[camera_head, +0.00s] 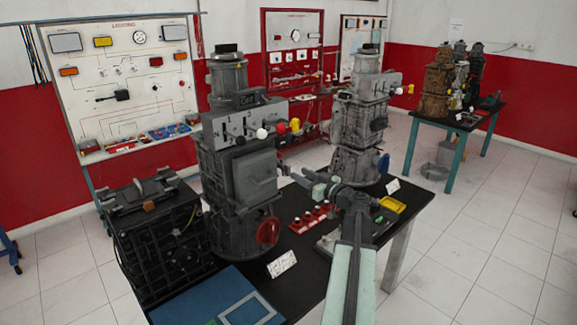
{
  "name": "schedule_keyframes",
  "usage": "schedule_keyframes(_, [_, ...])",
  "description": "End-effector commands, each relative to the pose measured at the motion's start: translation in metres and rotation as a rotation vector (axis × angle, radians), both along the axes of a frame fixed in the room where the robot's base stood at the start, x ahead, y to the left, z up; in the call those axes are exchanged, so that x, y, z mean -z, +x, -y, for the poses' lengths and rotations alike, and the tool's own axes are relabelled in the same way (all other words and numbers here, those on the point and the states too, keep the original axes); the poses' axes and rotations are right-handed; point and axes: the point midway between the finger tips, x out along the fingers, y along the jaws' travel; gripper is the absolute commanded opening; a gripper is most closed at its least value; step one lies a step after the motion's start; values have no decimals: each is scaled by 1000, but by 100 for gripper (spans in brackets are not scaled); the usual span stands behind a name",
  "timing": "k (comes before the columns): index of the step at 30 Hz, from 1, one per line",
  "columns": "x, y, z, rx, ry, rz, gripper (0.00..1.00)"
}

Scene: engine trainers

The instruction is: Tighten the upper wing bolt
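The nearer grey engine trainer (240,180) stands upright on the black table, with a white ball knob (262,133), a red one (281,127) and a yellow one (295,125) at its upper right. A red handwheel (268,231) sits low on its front. I cannot make out a wing bolt clearly on it; it is too small or hidden. My arm rises from the bottom and bends left. My gripper (286,171) is close to the trainer's right side, at mid height. Its fingers are too small to tell open from shut, and contact is unclear.
A second grey trainer (360,125) stands behind on the right, with a blue wheel (383,163). A black boxy unit (160,235) is at left. A red rack (313,217) and a yellow tray (392,204) lie on the table near my arm. Floor at right is clear.

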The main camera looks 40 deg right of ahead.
Motion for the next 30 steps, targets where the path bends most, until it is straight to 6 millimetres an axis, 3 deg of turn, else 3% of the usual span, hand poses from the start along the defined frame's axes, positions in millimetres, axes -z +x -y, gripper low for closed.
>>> schedule_keyframes(4, [1,10,6,5,1,-1,36])
schedule_keyframes(15, [1,61,18,19,2,-3,36])
schedule_keyframes(24, [1,65,18,21,2,-3,36])
schedule_keyframes(25, [1,65,18,21,2,-3,34])
schedule_keyframes(28, [1,65,18,21,2,-3,6])
schedule_keyframes(30, [1,65,18,21,2,-3,0])
